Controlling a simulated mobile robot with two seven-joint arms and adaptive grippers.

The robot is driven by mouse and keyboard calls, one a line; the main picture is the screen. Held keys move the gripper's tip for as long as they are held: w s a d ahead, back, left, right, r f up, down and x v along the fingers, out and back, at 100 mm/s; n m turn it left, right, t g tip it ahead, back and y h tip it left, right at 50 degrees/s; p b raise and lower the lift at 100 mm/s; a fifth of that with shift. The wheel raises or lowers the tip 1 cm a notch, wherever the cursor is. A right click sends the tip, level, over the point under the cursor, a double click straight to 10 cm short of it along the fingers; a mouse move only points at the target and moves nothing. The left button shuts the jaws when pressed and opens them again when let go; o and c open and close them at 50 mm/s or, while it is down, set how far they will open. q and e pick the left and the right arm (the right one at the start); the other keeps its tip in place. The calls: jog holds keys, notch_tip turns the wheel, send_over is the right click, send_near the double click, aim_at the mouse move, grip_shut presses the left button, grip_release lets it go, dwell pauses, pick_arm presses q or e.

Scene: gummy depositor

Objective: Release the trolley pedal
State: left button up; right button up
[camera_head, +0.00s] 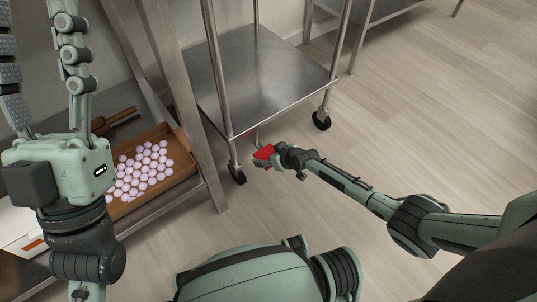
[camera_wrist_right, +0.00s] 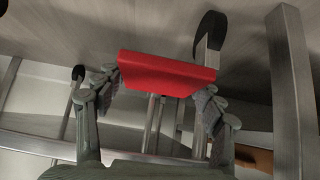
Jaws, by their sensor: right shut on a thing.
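The red trolley pedal (camera_head: 262,152) sits low at the near end of the steel trolley (camera_head: 262,80), between its near legs. It also shows in the right wrist view (camera_wrist_right: 167,73) as a wide red plate. My right gripper (camera_head: 270,157) is at the pedal; in its wrist view, its two fingers (camera_wrist_right: 160,88) are on either side of the plate, shut on it. Its fingertips are partly hidden behind the plate's ends. My left gripper (camera_head: 38,40) is raised at the left, fingers up and spread apart, with nothing between them; its tips are near the top edge.
The trolley stands on black castors (camera_head: 321,120) on a wood-look floor (camera_head: 430,110). Left of it, a steel table holds a brown tray (camera_head: 185,150) of pale round pieces and a brown-handled tool (camera_head: 122,117). Floor to the right is clear.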

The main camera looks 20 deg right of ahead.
jog(key=shift+w+a+r, duration=0.1)
jog(key=shift+w+r, duration=0.15)
jog(key=o, duration=1.5)
jog(key=shift+c, duration=0.2)
jog(key=shift+o, duration=1.1)
jog(key=shift+s+f, duration=0.1)
jog(key=v, duration=1.2)
jog(key=shift+s, duration=0.1)
